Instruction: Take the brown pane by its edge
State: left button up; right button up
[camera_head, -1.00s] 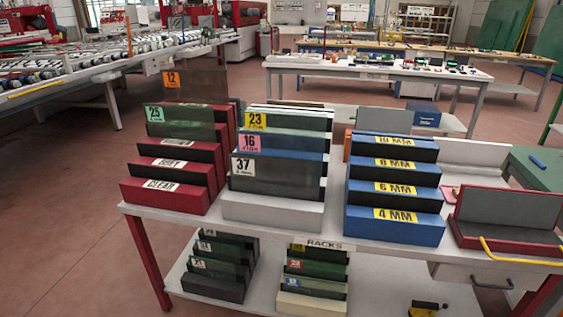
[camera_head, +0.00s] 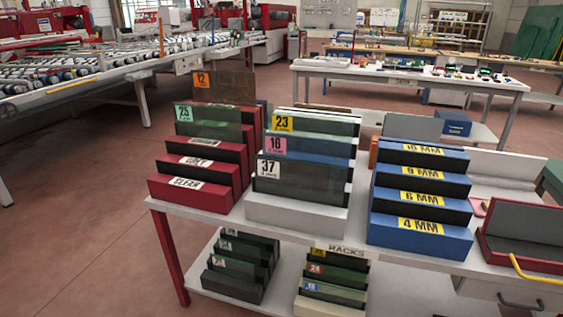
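A brown pane (camera_head: 226,87) with an orange "12" label stands upright in the rearmost slot of the red stepped rack (camera_head: 190,192), at the left end of the rack table. Its upper part shows above the rack; its lower part is hidden behind the green pane (camera_head: 209,121) labelled 25 and the rack steps. Neither of my grippers is in the head view, and nothing touches the brown pane.
A white rack (camera_head: 295,214) with panes 23, 16 and 37 and a blue rack (camera_head: 420,235) marked in MM stand to the right. A lower shelf (camera_head: 285,290) holds smaller racks. A roller conveyor (camera_head: 90,80) lies at the back left. Floor left of the table is clear.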

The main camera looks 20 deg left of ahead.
aim_at(226, 87)
jog(key=u, duration=0.9)
jog(key=i+j+u, duration=0.15)
jog(key=u, duration=0.2)
jog(key=i+j+u, duration=0.1)
jog(key=u, duration=0.3)
jog(key=i+u, duration=0.75)
jog(key=i, duration=0.2)
jog(key=i+l+u, duration=0.1)
jog(key=i+u, duration=0.25)
jog(key=i, duration=0.9)
jog(key=i+j, duration=0.15)
jog(key=i, duration=0.55)
jog(key=i+l+z, duration=0.1)
jog(key=i+z, duration=0.85)
jog(key=z, duration=0.15)
jog(key=i+l+z, duration=0.1)
jog(key=i+z, duration=0.5)
jog(key=z, duration=0.15)
jog(key=i+z, duration=0.75)
jog(key=i, duration=0.9)
